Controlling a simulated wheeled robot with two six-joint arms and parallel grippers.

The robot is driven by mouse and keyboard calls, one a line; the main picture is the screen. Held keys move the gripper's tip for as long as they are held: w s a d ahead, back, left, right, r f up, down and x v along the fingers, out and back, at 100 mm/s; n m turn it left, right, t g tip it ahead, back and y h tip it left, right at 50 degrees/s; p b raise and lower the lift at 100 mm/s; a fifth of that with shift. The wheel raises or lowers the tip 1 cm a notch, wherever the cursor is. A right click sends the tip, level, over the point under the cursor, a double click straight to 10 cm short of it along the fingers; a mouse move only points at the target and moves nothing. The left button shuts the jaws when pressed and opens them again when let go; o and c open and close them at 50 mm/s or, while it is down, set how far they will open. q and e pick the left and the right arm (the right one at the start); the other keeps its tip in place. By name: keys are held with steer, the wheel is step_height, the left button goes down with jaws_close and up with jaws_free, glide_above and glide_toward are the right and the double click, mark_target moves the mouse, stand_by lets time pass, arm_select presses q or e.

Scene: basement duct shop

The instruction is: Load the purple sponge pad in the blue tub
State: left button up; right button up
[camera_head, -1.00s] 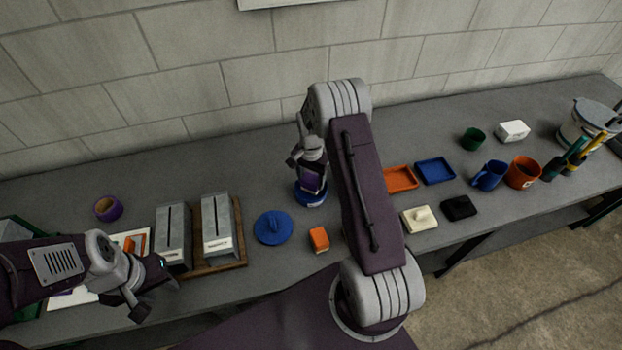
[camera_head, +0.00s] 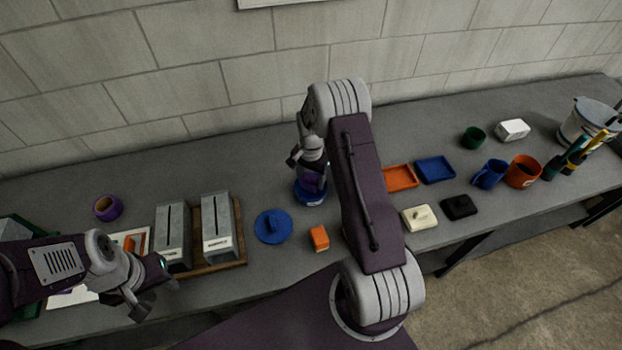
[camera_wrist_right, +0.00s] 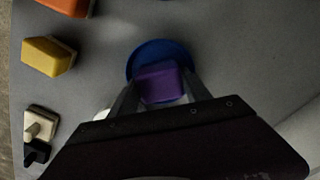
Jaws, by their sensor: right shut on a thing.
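The blue tub (camera_head: 312,199) is a small round container on the bench, partly hidden by my right arm. The purple sponge pad (camera_wrist_right: 160,83) shows between the fingers of my right gripper (camera_wrist_right: 158,92), which is shut on it. In the right wrist view the pad overlaps the tub's mouth, with the blue rim (camera_wrist_right: 150,48) behind it. In the head view the pad (camera_head: 312,184) is low at the tub; how deep it sits inside is hidden. My left gripper (camera_head: 152,291) is open and empty at the left, near the front edge.
A blue lid (camera_head: 273,227) and an orange block (camera_head: 319,238) lie near the tub. A yellow block (camera_wrist_right: 47,56) shows in the wrist view. Grey slotted boxes (camera_head: 217,226) stand left; orange (camera_head: 401,179) and blue (camera_head: 435,170) trays lie right. The bench behind the tub is clear.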

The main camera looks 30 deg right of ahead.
mark_target(311, 178)
stand_by(0.4)
step_height(311, 178, up, 7)
steer(key=p, duration=0.5)
steer(key=shift+p, duration=0.35)
steer(key=shift+f, duration=0.1)
steer(key=a+b, duration=0.1)
steer(key=w+a+b, duration=0.1)
steer(key=b, duration=0.1)
steer(key=a+n+b, duration=0.1)
steer(key=shift+w+f+b, duration=0.3)
steer(key=shift+w+f, duration=0.05)
steer(key=s+a+f+n+b, duration=0.2)
steer(key=s+a+n+b, duration=0.4)
steer(key=s+n, duration=0.4)
steer(key=shift+s+a, duration=0.55)
steer(key=shift+s, duration=0.25)
